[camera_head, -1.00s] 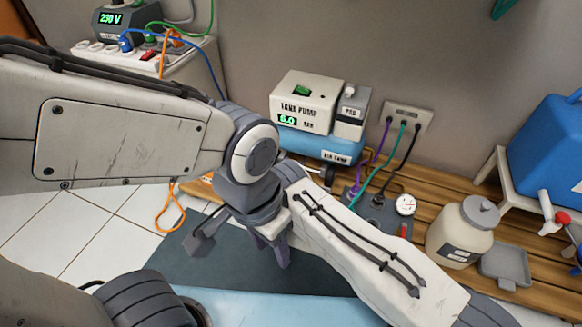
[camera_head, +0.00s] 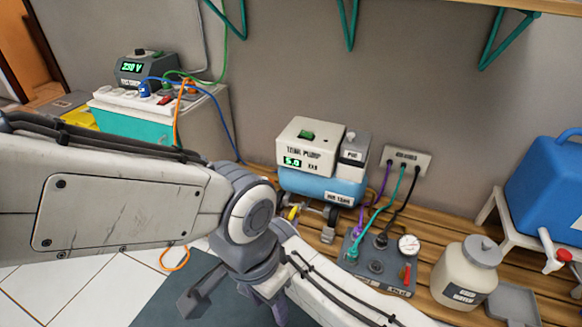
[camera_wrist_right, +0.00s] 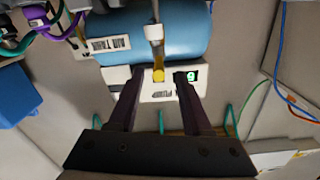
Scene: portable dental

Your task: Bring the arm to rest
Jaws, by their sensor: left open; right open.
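My left arm comes in from the left in the head view. Its gripper (camera_head: 272,306) hangs fingers-down at the lower middle, over the dark mat. It holds nothing that I can see, and its tips are partly cut off. A second pale arm link enters from the lower right, and its far end is hidden behind my left wrist. My right gripper (camera_wrist_right: 158,78) shows in the right wrist view with its two dark fingers apart. Beyond them the tank pump (camera_wrist_right: 158,91) and blue air tank (camera_wrist_right: 180,35) appear upside down. No grip on them shows.
The tank pump (camera_head: 308,140) stands on a slatted wooden bench, beside a cabled control box (camera_head: 377,266). A cream jar (camera_head: 465,270), grey tray (camera_head: 512,303) and blue water container (camera_head: 548,185) are at right. A power unit (camera_head: 145,68) is at back left.

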